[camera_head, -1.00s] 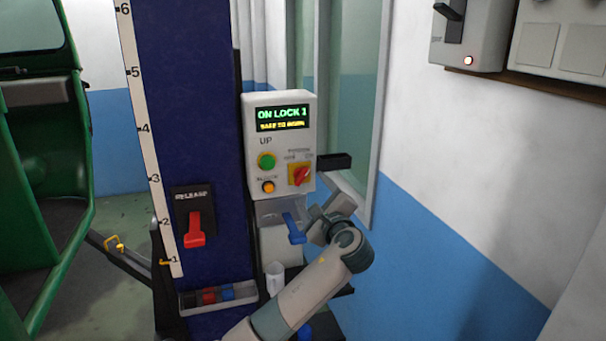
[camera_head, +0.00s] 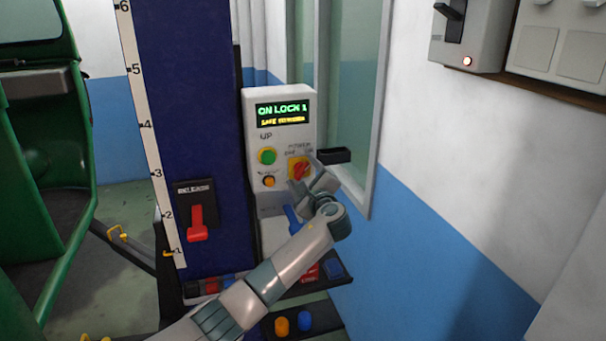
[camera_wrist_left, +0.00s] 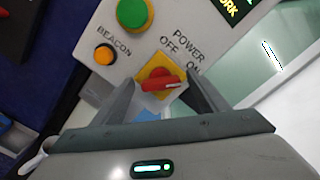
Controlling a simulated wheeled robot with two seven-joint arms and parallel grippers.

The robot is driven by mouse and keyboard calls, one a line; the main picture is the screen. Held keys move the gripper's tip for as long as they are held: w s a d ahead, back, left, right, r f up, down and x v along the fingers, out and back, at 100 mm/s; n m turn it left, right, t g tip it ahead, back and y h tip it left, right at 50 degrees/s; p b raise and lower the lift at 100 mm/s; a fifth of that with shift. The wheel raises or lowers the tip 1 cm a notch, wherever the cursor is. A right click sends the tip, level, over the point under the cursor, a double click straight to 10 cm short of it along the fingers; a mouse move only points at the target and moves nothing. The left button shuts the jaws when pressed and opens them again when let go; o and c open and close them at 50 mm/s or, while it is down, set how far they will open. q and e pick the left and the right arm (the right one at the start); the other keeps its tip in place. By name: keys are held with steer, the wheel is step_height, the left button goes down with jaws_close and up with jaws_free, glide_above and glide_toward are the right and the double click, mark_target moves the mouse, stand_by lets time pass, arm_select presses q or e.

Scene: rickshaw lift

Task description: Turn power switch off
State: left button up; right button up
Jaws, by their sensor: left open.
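The power switch (camera_head: 299,168) is a red rotary knob on a yellow plate, low on the right of the grey control box (camera_head: 251,150). In the left wrist view the red knob (camera_wrist_left: 160,84) lies between my fingers, its handle slanting slightly up to the right toward ON. The labels OFF and ON stand above it. My left gripper (camera_head: 305,184) is open at the lower part of the box, its fingers (camera_wrist_left: 158,92) on either side of the knob. I cannot tell whether they touch it. My right gripper is not in view.
A green UP button (camera_head: 267,156) and an orange BEACON button (camera_head: 269,182) sit left of the switch. The lit display (camera_head: 283,114) reads ON LOCK 1. A black block (camera_head: 334,155) juts out at the box's right. A red release lever (camera_head: 197,224) is on the blue column (camera_head: 190,110).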

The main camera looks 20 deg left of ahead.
arm_select(q)
steer(key=c, duration=1.1)
steer(key=shift+o, duration=0.2)
steer(key=shift+f+n+b, duration=0.3)
steer(key=shift+n+b, duration=0.3)
steer(key=shift+b, duration=0.45)
steer(key=n+b, duration=0.4)
steer(key=b, duration=0.1)
steer(key=n+b, duration=0.4)
steer(key=b, duration=0.2)
steer(key=n+b, duration=0.4)
steer(key=b, duration=0.1)
steer(key=shift+f, duration=0.35)
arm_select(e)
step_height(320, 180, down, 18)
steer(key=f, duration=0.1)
arm_select(q)
steer(key=n+b, duration=0.2)
steer(key=shift+r+n, duration=0.15)
steer(key=shift+n, duration=0.25)
steer(key=shift+b, duration=0.3)
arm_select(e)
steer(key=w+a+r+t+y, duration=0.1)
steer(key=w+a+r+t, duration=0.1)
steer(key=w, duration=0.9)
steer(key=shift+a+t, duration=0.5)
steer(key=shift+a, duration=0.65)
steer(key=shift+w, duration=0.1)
